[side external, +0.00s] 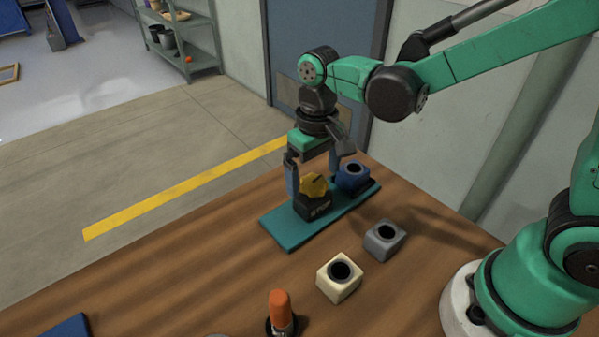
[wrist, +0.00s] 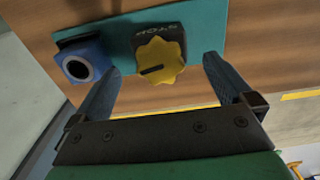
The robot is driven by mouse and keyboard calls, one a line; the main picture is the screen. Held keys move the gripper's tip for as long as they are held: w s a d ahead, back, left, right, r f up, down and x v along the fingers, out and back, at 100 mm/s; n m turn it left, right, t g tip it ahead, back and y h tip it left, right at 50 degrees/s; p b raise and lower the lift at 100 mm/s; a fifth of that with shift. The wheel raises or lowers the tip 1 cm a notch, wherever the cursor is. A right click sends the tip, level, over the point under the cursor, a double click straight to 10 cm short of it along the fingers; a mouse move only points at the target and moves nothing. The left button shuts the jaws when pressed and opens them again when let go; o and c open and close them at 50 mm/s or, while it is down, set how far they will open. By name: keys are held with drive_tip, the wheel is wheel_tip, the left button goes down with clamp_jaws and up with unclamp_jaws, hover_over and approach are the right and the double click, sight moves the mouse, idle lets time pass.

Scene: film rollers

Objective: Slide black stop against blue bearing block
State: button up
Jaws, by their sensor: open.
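The black stop (side external: 316,210) stands on the teal plate (side external: 281,233) and bears a yellow knob (side external: 314,186) on top. In the wrist view the black stop (wrist: 172,33) shows its lettering, with the yellow knob (wrist: 160,60) nearer me. The blue bearing block (side external: 353,175) sits at the far end of the same plate, and it also shows in the wrist view (wrist: 82,62). A gap of bare plate lies between stop and block. My gripper (side external: 312,178) is open, its fingers apart around the area of the knob. I cannot tell whether they touch the stop.
A grey bearing block (side external: 384,241) and a cream bearing block (side external: 340,278) stand on the wooden table in front of the plate. An orange-topped tool (side external: 280,310) stands near the front. A blue item (side external: 68,327) lies at lower left. The table left of the plate is clear.

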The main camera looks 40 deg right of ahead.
sight(313, 196)
drive_tip(key=shift+c, duration=1.2)
drive_tip(key=m, duration=0.4)
drive_tip(key=shift+m, duration=0.3)
drive_tip(key=m, duration=1.2)
drive_tip(key=shift+m, duration=0.4)
drive_tip(key=shift+f+m, duration=0.15)
drive_tip(key=shift+m, duration=0.15)
drive_tip(key=shift+f, duration=2.7)
